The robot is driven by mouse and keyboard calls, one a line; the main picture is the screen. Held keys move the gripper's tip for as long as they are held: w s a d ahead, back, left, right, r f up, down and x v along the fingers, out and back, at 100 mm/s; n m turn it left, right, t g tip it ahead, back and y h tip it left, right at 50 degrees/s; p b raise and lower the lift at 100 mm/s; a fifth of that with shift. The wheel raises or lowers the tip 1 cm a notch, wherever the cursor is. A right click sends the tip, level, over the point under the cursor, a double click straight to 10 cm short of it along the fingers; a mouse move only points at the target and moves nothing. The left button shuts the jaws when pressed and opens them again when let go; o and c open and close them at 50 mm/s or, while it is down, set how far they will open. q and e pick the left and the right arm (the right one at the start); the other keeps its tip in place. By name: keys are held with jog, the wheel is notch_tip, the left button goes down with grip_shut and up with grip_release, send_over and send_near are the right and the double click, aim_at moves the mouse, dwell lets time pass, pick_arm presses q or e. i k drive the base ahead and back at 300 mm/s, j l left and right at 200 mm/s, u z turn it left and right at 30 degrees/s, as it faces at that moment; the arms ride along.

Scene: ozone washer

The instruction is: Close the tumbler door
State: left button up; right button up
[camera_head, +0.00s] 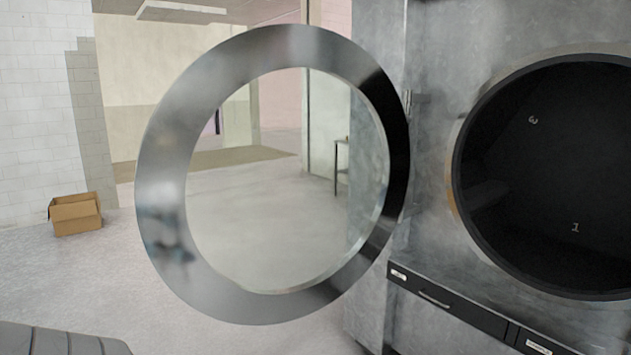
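The tumbler door (165,215) is a round metal ring with a clear window, and it stands wide open on the left side of the machine. Its hinge side is at the right, by the machine's front edge. The tumbler opening (545,185) is a dark round drum at the right, uncovered, with the marks 3 and 1 inside. The grey tumbler body (430,165) surrounds it. Neither of my grippers shows in the head view. A dark grey ridged part, perhaps mine, shows at the bottom left corner.
A black drawer panel (455,308) with a handle runs below the drum opening. An open cardboard box (76,215) sits on the floor at the left by a white tiled wall (35,120). The floor (110,280) in front of the door is clear.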

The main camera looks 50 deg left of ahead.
aim_at(172, 130)
jog(key=k+j, duration=0.1)
jog(key=j, duration=0.6)
jog(key=k+j+z, duration=0.1)
jog(key=j, duration=0.55)
jog(key=k+j+z, duration=0.1)
jog(key=j, duration=0.6)
jog(key=k+j, duration=0.2)
jog(key=j, duration=0.45)
jog(key=k+j+z, duration=0.1)
jog(key=j, duration=0.55)
jog(key=k+j, duration=0.2)
jog(key=j, duration=0.45)
jog(key=k+j+z, duration=0.1)
jog(key=j, duration=0.55)
jog(key=k+j, duration=0.3)
jog(key=j, duration=0.35)
jog(key=i+z, duration=0.05)
